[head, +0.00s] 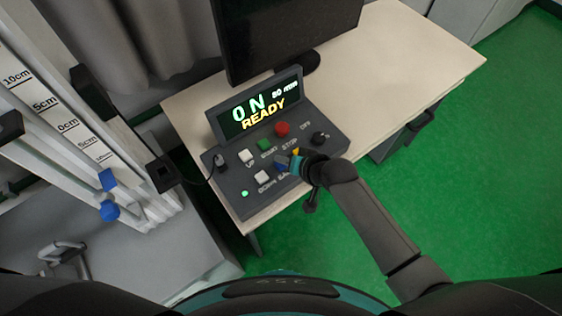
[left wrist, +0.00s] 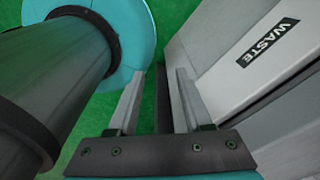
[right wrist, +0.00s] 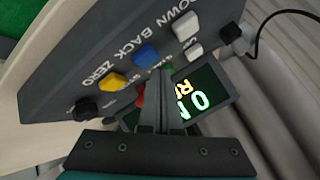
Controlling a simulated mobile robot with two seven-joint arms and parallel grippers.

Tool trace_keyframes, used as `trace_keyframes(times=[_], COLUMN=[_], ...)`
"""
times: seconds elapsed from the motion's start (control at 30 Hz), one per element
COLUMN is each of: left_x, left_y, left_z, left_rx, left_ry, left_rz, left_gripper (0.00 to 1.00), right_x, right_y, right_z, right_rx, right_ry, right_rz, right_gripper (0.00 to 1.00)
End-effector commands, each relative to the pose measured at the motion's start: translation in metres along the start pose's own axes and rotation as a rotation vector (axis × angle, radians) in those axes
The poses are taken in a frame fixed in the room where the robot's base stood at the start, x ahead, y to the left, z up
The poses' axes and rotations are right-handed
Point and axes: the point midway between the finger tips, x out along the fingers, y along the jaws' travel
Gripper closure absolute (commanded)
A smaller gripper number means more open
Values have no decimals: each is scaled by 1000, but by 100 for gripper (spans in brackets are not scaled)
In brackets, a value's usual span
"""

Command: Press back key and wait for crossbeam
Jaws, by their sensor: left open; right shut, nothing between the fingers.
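The blue BACK key (head: 281,162) is on the sloped grey control box (head: 233,190), between the white DOWN key (head: 261,178) and the yellow ZERO key (head: 296,152). My right gripper (head: 291,166) is shut and empty, low over the panel beside the BACK key. In the right wrist view, the BACK key (right wrist: 147,54) shows just past the shut fingers (right wrist: 160,76); I cannot tell whether they touch it. My left gripper (left wrist: 155,75) is open and empty.
The box stands on a pale table (head: 400,60) with a dark monitor (head: 285,35) behind it. A green START key (head: 264,145), a red STOP key (head: 282,129) and black knobs are close by. A bin marked WASTE (left wrist: 235,75) is near my left gripper.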

Motion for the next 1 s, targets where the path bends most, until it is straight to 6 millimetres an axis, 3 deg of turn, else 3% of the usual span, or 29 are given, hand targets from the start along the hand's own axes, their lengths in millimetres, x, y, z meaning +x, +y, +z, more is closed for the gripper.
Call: trace_keyframes(times=[1.0], left_x=[6], left_y=[0], left_z=[1], left_rx=[0], left_ry=[-1], left_rz=[0], left_gripper=[50], right_x=[9], right_y=[6], right_z=[6], right_rx=[0], right_ry=[0], right_rz=[-1], right_gripper=[100])
